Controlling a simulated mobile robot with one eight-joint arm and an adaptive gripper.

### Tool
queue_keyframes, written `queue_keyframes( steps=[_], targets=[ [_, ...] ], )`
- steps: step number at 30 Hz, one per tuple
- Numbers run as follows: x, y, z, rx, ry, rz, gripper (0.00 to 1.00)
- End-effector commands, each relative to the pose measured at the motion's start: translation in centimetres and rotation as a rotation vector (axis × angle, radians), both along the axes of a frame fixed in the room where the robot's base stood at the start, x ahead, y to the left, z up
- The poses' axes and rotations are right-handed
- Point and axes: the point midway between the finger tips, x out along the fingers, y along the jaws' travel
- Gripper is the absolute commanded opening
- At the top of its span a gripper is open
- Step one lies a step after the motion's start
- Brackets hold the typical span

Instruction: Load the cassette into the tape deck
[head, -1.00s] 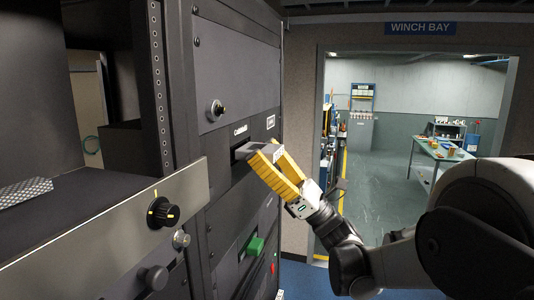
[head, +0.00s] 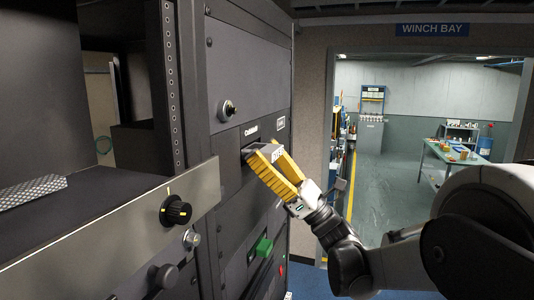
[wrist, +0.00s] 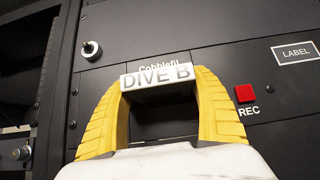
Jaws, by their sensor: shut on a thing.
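The cassette (wrist: 157,76) has a pale label strip that reads "DIVE B". It also shows in the head view (head: 277,154). My gripper (head: 260,157) is shut on it, with one yellow finger on each side; both fingers also show in the wrist view (wrist: 160,85). The tape deck (head: 230,150) is a dark panel in the rack, marked "Cobblefil", with a red REC button (wrist: 245,93). The cassette's far end is at the deck's slot.
A panel with a round knob (head: 227,110) is above the deck. A metal-fronted shelf with a black knob (head: 175,210) juts out at the left. A doorway under the WINCH BAY sign (head: 432,29) opens at the right.

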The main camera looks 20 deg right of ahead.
Motion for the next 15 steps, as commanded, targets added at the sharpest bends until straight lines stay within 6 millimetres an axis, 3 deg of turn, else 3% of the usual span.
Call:
queue_keyframes(
  steps=[15],
  targets=[
    [0.78, 1.08, 0.0, 0.0, -0.001, 0.001, 0.38]
  ],
)
